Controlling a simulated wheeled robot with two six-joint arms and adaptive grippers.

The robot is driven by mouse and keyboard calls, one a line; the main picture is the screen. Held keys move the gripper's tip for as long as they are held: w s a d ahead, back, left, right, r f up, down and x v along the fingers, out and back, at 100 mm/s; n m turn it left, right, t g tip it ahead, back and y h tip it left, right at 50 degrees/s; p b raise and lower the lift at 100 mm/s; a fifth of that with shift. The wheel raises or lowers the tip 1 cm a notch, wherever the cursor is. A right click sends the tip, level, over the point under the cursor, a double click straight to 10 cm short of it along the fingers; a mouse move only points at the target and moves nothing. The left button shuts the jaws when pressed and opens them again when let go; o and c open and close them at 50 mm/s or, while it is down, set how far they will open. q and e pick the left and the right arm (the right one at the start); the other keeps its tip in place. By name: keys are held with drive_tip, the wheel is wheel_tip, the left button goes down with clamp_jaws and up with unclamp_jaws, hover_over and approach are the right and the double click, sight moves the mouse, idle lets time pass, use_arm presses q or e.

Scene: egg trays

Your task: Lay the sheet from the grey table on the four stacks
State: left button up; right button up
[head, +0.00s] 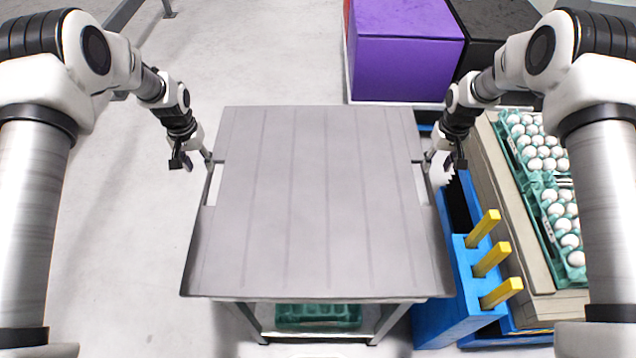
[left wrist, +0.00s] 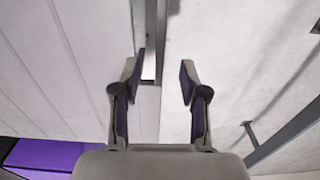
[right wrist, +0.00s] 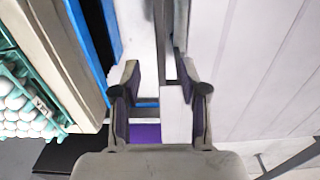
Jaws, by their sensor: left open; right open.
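A large grey ribbed sheet (head: 320,200) lies flat over the grey table (head: 385,322), with a cut-out in its left and right edges. It also shows in the left wrist view (left wrist: 70,75) and the right wrist view (right wrist: 255,60). My left gripper (head: 182,162) is open and empty beside the left cut-out. My right gripper (head: 453,162) is open and empty beside the right cut-out. In each wrist view a narrow bar shows between the fingers. Teal trays of white eggs (head: 545,180) show at the right; my right arm hides part, and I cannot make out four stacks.
Beside the table's right stand a blue holder (head: 445,310) with yellow bars (head: 493,259) and a tan layer (head: 510,215) next to the eggs. A purple box (head: 405,50) and a black box (head: 490,25) stand behind.

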sight(207, 181)
use_arm(q)
drive_tip(key=f, duration=0.6)
drive_tip(key=shift+w, duration=0.2)
use_arm(e)
drive_tip(key=f, duration=0.6)
drive_tip(key=shift+w, duration=0.2)
use_arm(q)
drive_tip(key=shift+s+f, duration=0.1)
drive_tip(key=shift+f, duration=0.55)
use_arm(e)
drive_tip(key=shift+f, duration=0.6)
use_arm(q)
clamp_jaws()
use_arm(e)
clamp_jaws()
use_arm(q)
drive_tip(key=shift+r, duration=0.1)
use_arm(e)
drive_tip(key=shift+r, duration=0.1)
